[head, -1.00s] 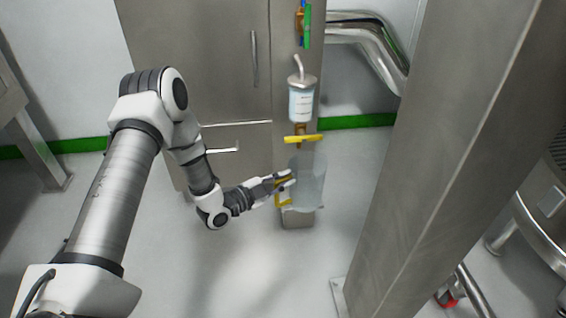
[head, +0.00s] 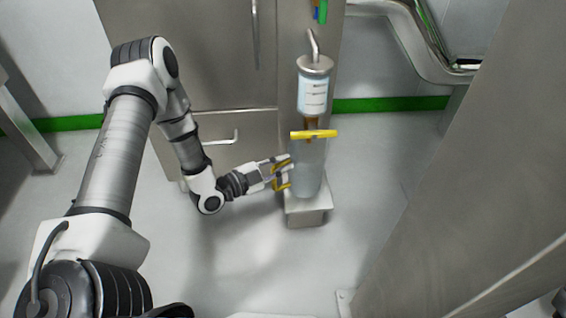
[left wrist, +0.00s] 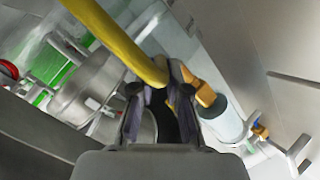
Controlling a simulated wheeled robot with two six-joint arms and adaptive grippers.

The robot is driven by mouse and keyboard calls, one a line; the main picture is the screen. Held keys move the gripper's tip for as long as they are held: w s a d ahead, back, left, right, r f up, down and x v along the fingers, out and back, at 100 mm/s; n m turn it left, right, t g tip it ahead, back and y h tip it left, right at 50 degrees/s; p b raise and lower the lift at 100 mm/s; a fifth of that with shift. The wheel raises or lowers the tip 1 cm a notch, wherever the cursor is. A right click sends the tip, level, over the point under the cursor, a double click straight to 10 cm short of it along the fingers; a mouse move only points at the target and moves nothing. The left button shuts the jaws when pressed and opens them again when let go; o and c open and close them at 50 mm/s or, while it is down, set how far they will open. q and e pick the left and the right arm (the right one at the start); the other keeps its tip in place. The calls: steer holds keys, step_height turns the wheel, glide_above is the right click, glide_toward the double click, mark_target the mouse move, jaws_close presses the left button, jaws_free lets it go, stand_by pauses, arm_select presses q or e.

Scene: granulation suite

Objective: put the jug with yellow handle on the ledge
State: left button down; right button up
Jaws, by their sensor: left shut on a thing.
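The jug (head: 307,172) is clear and pale, with a yellow handle (head: 284,186) on its left side. In the head view it stands upright over the top of the metal ledge (head: 306,216). Its base looks at or just above the ledge's surface; I cannot tell if they touch. My left gripper (head: 282,168) comes from the left and is shut on the handle. In the left wrist view a yellow bar, likely the handle (left wrist: 124,42), runs to the fingertips (left wrist: 165,92). My right gripper is not in view.
A labelled canister (head: 313,95) with a brown outlet hangs on the metal panel above the jug. A yellow crossbar (head: 314,134) sits just over the jug's top. A large steel post (head: 470,200) fills the right side. The floor in front is clear.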

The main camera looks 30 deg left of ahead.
arm_select(q)
steer(key=shift+f, duration=0.2)
steer(key=c, duration=1.2)
jaws_free()
steer(key=shift+o, duration=0.2)
steer(key=shift+r, duration=0.1)
